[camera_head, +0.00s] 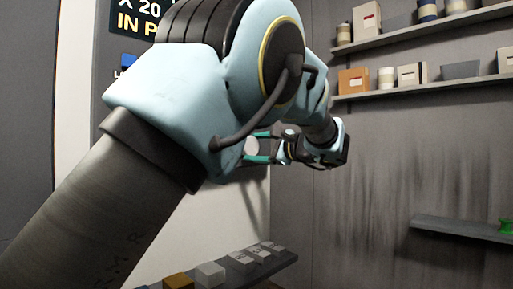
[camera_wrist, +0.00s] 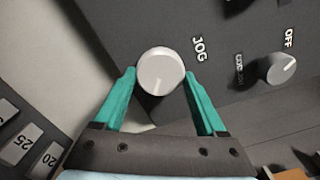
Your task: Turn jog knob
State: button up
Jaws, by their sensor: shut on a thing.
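The jog knob (camera_wrist: 160,70) is a round, pale knob with a thin line mark on its face, beside the printed word JOG on a dark panel. My gripper (camera_wrist: 159,77) has its two teal fingers on either side of the knob and is shut on it. In the head view, my gripper (camera_head: 262,147) reaches the pale round knob (camera_head: 251,147) behind my arm. My arm hides much of the panel there.
A smaller grey knob (camera_wrist: 281,67) marked OFF sits to the right on the same panel. A sloped keypad (camera_head: 210,274) with grey and orange keys is below. Shelves (camera_head: 430,86) with boxes and tins hang on the right wall, and a lower shelf (camera_head: 460,229) holds a green item.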

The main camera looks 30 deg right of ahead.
jog(key=o, duration=1.3)
jog(key=shift+s+d, duration=0.1)
jog(key=shift+s, duration=0.05)
jog(key=s, duration=0.3)
jog(key=s+d+b, duration=0.1)
jog(key=s, duration=0.3)
jog(key=s+d+b, duration=0.1)
jog(key=s, duration=0.2)
jog(key=shift+s, duration=0.2)
jog(key=shift+f, duration=0.1)
